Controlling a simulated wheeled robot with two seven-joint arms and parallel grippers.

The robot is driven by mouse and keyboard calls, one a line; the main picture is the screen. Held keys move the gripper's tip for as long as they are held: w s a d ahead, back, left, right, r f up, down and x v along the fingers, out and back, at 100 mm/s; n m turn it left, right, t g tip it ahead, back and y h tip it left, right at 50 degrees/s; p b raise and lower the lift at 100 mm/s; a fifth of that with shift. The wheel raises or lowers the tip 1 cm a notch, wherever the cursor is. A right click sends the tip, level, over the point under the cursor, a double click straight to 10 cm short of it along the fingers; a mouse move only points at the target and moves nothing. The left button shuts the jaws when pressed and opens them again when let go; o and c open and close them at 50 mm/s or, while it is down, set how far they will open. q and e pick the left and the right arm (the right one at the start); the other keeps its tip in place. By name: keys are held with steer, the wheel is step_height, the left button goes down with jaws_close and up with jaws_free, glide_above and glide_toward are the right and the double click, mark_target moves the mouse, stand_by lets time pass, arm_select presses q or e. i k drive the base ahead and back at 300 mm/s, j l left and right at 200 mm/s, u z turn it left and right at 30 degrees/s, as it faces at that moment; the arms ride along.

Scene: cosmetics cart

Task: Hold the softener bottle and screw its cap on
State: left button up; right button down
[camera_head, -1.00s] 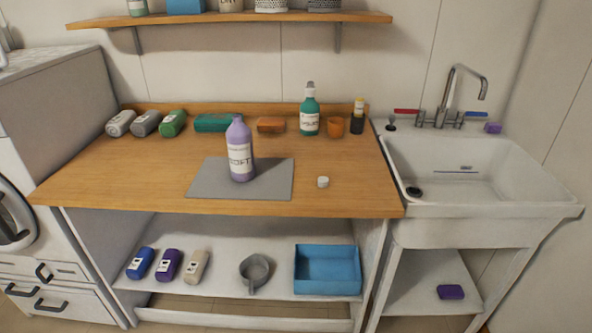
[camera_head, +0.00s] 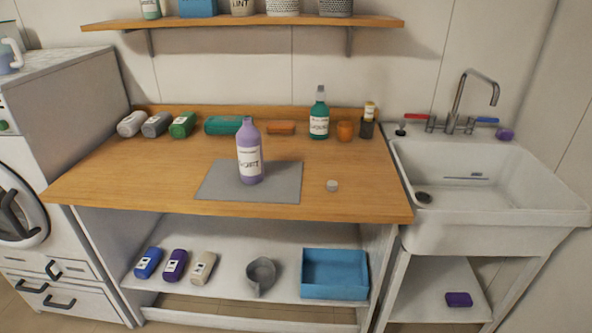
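The purple softener bottle (camera_head: 250,152) stands upright on a grey mat (camera_head: 285,182) on the wooden worktop. It has a white label and no cap on its neck. A small white cap (camera_head: 332,185) lies on the worktop to the right of the mat, apart from the bottle. Neither of my grippers shows in the head view.
Several bottles lie along the back left of the worktop (camera_head: 120,180). A green bottle (camera_head: 319,118), an orange cup (camera_head: 345,131) and a dark container (camera_head: 367,129) stand at the back right. A white sink (camera_head: 500,216) adjoins on the right. The worktop's front is clear.

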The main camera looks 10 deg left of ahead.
mark_target(249, 146)
steer(key=j+z, duration=0.1)
steer(key=z, duration=0.25)
steer(key=i+j+z, duration=0.1)
steer(key=z, duration=0.25)
steer(key=j+z, duration=0.2)
steer(key=z, duration=0.2)
steer(key=k+j+z, duration=0.1)
steer(key=j+z, duration=0.4)
steer(key=j, duration=1.3)
